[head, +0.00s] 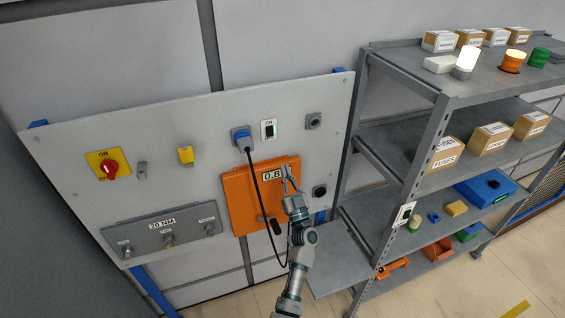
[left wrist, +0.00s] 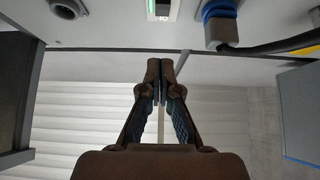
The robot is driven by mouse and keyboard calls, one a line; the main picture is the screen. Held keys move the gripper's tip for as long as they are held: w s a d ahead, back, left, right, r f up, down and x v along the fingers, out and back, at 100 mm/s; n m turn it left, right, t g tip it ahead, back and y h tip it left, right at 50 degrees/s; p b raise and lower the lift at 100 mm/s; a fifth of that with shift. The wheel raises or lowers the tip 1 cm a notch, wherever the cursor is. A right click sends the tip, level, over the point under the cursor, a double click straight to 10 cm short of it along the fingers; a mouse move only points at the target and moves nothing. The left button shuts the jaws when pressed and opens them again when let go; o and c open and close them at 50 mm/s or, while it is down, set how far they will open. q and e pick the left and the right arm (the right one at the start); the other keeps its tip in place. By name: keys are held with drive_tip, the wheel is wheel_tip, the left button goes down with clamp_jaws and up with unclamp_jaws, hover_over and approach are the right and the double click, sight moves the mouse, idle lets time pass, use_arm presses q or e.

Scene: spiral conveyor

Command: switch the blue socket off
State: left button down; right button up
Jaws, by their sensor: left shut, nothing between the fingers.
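The blue socket (head: 242,136) is on the upper middle of the grey wall panel, with a plug and black cable in it. Just right of it is a small switch plate (head: 268,129) marked ON at its top. In the left wrist view the blue socket (left wrist: 221,14) is at the top right and the switch plate (left wrist: 162,9), with a green-lit edge, is at the top centre, partly cut off. My left gripper (head: 287,177) is shut and empty, below the switch plate and in front of the orange box; its fingertips (left wrist: 160,66) appear apart from the switch. My right gripper is not in view.
The orange box (head: 238,198) with a 0.8 display hangs below the socket; the black cable (head: 262,194) runs down in front of it. A grey round fitting (head: 313,121) is right of the switch. A metal shelf (head: 415,160) stands close on the right.

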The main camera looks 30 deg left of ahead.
sight(270, 133)
use_arm(q)
drive_tip(key=b+x, duration=0.1)
drive_tip(key=x, duration=0.2)
drive_tip(key=f+b+x, duration=0.1)
drive_tip(key=x, duration=0.2)
drive_tip(key=a+f+b+x, duration=0.1)
drive_tip(key=x, duration=0.3)
drive_tip(key=shift+w+a+r, duration=0.1)
drive_tip(key=shift+w+a, duration=0.1)
drive_tip(key=shift+w, duration=0.25)
drive_tip(key=shift+w+a+r+b, duration=0.1)
drive_tip(key=shift+w+a+b, duration=0.35)
drive_tip(key=shift+a+b, duration=0.1)
drive_tip(key=shift+r, duration=0.1)
drive_tip(key=shift+d, duration=0.1)
drive_tip(key=shift+w+f+y+b, duration=0.1)
drive_tip(key=shift+f+y+b, duration=0.15)
drive_tip(key=shift+b, duration=0.65)
drive_tip(key=shift+r, duration=0.2)
drive_tip(key=shift+p, duration=0.3)
drive_tip(key=shift+f, duration=0.15)
